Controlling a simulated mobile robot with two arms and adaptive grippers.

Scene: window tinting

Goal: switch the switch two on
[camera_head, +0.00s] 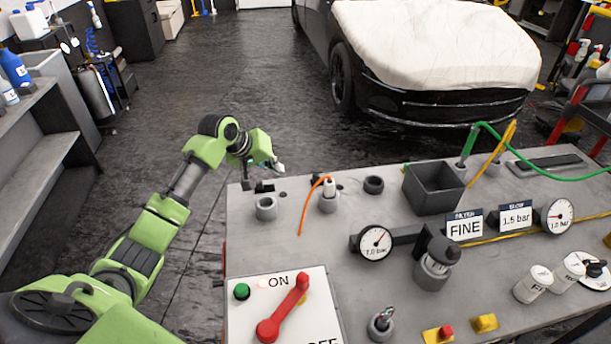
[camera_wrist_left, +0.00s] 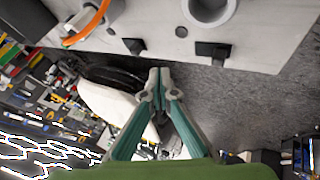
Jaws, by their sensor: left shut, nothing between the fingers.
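Two small black switches sit on the far edge of the grey bench. In the left wrist view one switch (camera_wrist_left: 134,46) is just beyond my fingertips and the other switch (camera_wrist_left: 213,51) is to the right; no label shows which is switch two. In the head view a small black part (camera_head: 264,187) at that edge is partly hidden near the gripper. My left gripper (camera_head: 279,168) is shut and empty, just above and beyond the edge. Its closed fingertips (camera_wrist_left: 159,76) look apart from the switches. My right gripper is out of view.
The bench (camera_head: 330,222) holds a grey ring holder (camera_head: 265,208), an orange hose (camera_head: 310,202), a dark open box (camera_head: 433,188) and a gauge (camera_head: 375,243). A red lever (camera_head: 284,308) on a white panel points toward ON. A covered car (camera_head: 435,45) stands behind.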

